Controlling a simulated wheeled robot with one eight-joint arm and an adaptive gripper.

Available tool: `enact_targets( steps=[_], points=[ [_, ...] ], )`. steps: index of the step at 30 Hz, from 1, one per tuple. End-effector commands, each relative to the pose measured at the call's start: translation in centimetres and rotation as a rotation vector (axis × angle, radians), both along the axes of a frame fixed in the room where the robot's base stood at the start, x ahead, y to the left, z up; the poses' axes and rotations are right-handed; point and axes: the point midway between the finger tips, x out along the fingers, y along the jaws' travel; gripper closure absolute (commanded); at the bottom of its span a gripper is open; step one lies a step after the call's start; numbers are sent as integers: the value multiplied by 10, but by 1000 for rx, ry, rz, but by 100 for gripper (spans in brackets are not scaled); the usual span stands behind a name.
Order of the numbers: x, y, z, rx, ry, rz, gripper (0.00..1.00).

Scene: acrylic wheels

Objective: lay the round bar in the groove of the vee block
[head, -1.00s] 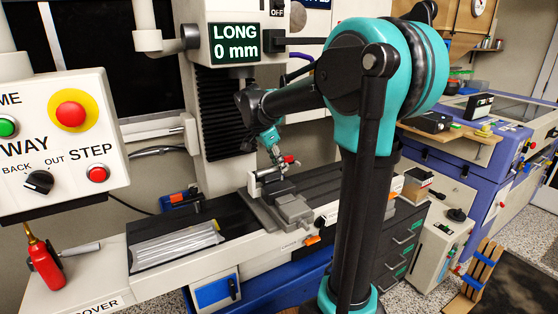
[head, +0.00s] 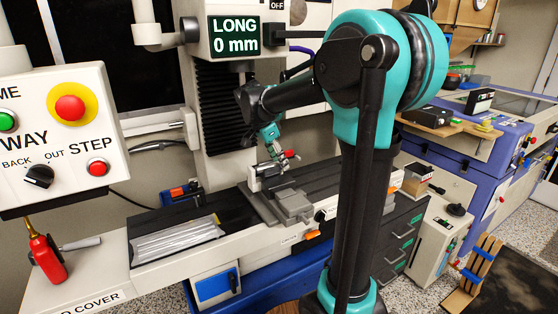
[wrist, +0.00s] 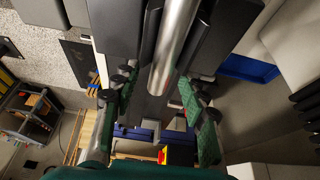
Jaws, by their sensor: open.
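The round bar (wrist: 172,48) is a bright silver cylinder in the wrist view, running from the top edge down to the middle. It lies lengthwise between two dark grey faces that look like the vee block (wrist: 206,42). I cannot tell how fully it rests in the groove. My gripper (wrist: 162,118) is open, its green-padded fingers apart on either side of the bar's near end, with gaps visible. In the head view my gripper (head: 277,157) is tilted down just above the small light-and-dark assembly on the machine table. The bar and block are too small there to separate clearly.
A grey vise (head: 292,203) sits on the machine table in front of the gripper. The machine column (head: 222,110) stands close behind. The dark table surface to the right is clear.

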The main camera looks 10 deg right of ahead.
Motion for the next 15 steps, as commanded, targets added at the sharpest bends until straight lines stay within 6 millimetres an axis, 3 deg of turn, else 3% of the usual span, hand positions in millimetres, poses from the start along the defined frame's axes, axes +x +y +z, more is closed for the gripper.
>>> enact_targets(
  steps=[5, 11, 13, 15],
  points=[
    [-1, 3, 6, 0, 0, 1, 56],
    [-5, 15, 36, 0, 1, 2, 56],
    [-7, 21, 50, 0, 1, 3, 56],
    [-12, 40, 46, 0, 0, 6, 56]
  ],
)
